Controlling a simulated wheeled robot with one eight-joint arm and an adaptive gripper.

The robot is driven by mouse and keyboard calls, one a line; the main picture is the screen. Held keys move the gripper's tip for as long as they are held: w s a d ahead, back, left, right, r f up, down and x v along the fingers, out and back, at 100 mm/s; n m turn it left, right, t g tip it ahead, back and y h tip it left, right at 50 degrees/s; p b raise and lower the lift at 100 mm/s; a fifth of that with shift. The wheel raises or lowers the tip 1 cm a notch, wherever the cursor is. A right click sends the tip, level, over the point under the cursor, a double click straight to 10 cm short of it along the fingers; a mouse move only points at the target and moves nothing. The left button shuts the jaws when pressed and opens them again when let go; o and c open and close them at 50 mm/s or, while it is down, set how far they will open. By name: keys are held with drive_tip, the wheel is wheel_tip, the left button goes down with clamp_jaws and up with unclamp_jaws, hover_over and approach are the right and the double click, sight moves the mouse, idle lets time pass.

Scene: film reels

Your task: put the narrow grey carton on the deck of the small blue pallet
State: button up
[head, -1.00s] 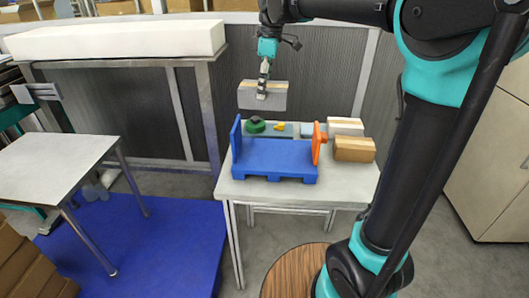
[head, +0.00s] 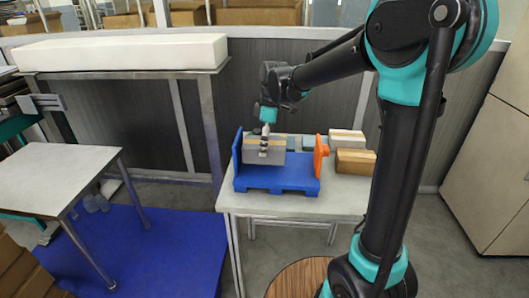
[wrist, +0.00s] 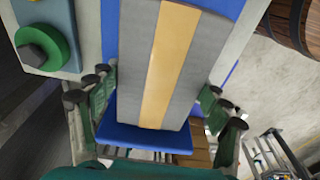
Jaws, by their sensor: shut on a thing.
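The narrow grey carton (head: 277,157), with a tan tape strip on top, is held over the small blue pallet (head: 275,182). It is between the blue end wall at left and the orange piece at right. My gripper (head: 265,145) is shut on it from above. I cannot tell whether its underside touches the deck. In the wrist view the carton (wrist: 190,60) fills the middle, with the fingers of my gripper (wrist: 155,100) on both its sides. Blue pallet parts (wrist: 145,138) show below it and at its upper right.
A brown carton (head: 355,163) and a pale carton (head: 346,138) stand right of the pallet on the pale table (head: 345,203). A green round object (wrist: 42,47) shows in the wrist view. An empty low table (head: 55,175) stands at left. A round wooden top (head: 292,278) is in front.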

drive_tip(key=shift+f, duration=1.8)
drive_tip(key=shift+f, duration=0.1)
drive_tip(key=o, duration=1.6)
drive_tip(key=shift+o, duration=0.2)
drive_tip(key=r, duration=0.4)
drive_tip(key=d+r, duration=0.1)
drive_tip(key=r, duration=0.7)
drive_tip(key=shift+d+r, duration=0.1)
drive_tip(key=shift+d, duration=0.1)
